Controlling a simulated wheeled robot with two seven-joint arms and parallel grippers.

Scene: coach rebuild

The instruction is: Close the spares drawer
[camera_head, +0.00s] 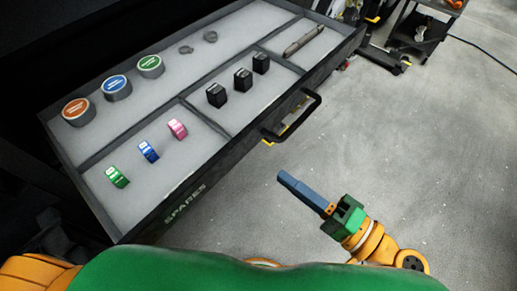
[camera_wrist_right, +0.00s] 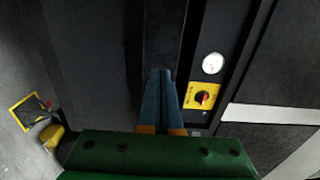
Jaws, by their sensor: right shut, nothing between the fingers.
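The spares drawer (camera_head: 205,176) stands pulled out in the head view, with "SPARES" lettered on its front and a black bar handle (camera_head: 313,108) on that front. My right gripper (camera_head: 281,177) is shut and empty. It is in front of the drawer, apart from it, to the right of the lettering and below the handle in the picture. In the right wrist view the blue fingers (camera_wrist_right: 160,75) are together and point toward a dark surface. My left gripper is not in view; only some orange arm shows at the lower left.
The drawer holds round tins (camera_head: 116,86), coloured rolls (camera_head: 148,151), black boxes (camera_head: 243,79) and a dark tool (camera_head: 304,40). Open grey floor (camera_head: 420,150) lies to the right. A dark cart (camera_head: 418,35) stands at the upper right. The wrist view shows a gauge (camera_wrist_right: 213,63) and a yellow-backed red switch (camera_wrist_right: 203,97).

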